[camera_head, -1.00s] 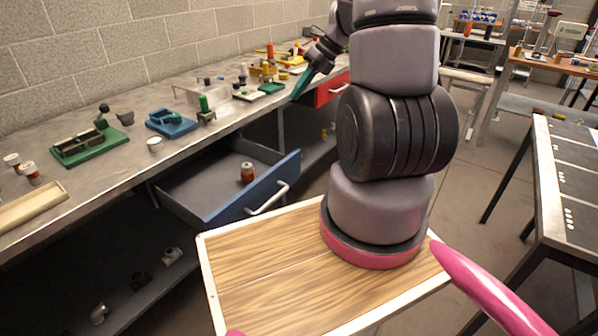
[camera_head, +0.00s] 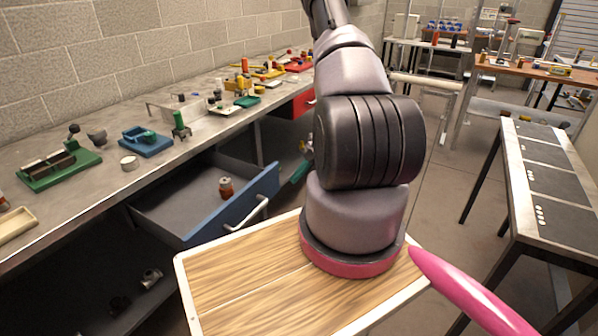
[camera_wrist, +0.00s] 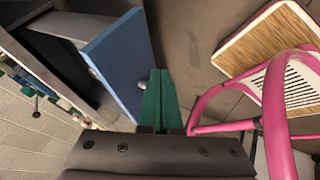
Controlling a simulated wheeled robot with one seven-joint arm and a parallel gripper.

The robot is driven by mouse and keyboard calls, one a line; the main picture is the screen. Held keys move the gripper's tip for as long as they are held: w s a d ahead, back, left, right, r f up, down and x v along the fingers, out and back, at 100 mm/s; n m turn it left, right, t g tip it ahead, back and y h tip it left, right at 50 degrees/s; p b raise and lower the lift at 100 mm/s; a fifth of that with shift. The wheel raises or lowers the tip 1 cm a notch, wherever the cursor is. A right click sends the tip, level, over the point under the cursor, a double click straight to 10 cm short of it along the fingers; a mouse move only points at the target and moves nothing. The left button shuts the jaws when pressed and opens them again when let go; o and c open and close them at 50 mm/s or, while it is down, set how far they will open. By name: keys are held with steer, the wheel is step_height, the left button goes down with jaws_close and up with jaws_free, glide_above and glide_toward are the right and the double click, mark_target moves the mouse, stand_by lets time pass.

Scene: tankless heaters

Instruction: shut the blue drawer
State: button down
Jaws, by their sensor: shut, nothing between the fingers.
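The blue drawer (camera_head: 232,209) is pulled out from under the workbench, with a silver bar handle (camera_head: 248,217) on its front. A small brown-orange jar (camera_head: 226,187) stands inside it. The blue front also shows in the wrist view (camera_wrist: 120,62). My gripper (camera_head: 301,172) is partly hidden behind my arm in the head view, just beyond the drawer's far end. In the wrist view, its green fingers (camera_wrist: 161,72) are shut together and empty, close to the right of the blue front. I cannot tell whether they touch it.
The workbench (camera_head: 113,184) above carries several tools and parts. A red drawer (camera_head: 304,103) is farther along it. My wooden-topped base is close to the blue drawer's front. Another table (camera_head: 508,165) stands right, with open floor between.

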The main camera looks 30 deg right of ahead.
mark_target(269, 193)
steer(key=shift+w+a+f, duration=1.05)
steer(key=shift+w+a, duration=0.1)
steer(key=shift+a, duration=0.1)
steer(key=shift+w+a+f, duration=1.05)
steer(key=shift+w+a, duration=0.1)
steer(key=shift+a, duration=0.1)
steer(key=shift+w+a, duration=0.1)
